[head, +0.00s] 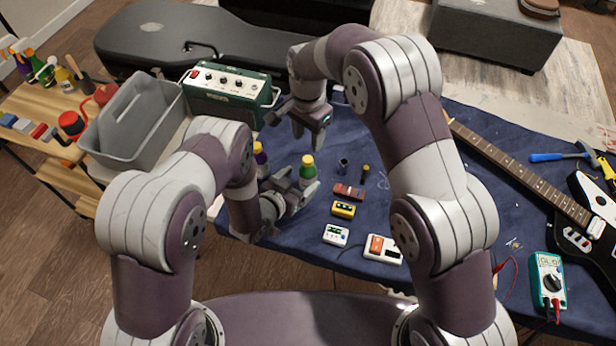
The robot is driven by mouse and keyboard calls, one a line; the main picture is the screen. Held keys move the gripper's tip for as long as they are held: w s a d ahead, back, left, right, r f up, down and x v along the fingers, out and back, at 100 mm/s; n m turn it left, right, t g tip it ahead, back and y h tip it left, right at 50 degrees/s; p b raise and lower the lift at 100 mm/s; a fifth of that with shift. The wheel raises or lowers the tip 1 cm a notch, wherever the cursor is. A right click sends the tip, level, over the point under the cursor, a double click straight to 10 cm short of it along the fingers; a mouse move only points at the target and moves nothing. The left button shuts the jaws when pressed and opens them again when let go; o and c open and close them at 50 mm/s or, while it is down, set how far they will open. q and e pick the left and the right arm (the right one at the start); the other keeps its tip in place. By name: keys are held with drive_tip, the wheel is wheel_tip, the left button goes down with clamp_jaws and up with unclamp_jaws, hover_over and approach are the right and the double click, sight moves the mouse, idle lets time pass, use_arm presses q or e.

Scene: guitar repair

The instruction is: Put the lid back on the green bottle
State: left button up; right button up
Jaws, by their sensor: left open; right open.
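My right gripper (308,128) is open and empty, pointing down above the cloth behind the bottle. A small dark cylinder (343,165) stands right of the bottle. I cannot tell whether it is the lid.
A purple bottle (259,155) stands left of the green one. A green amplifier (232,94) and a grey bin (135,122) stand at the left.

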use_arm(q)
drive_tip(key=x, duration=0.6)
drive_tip(key=shift+w+d, duration=0.15)
drive_tip(key=shift+w, duration=0.1)
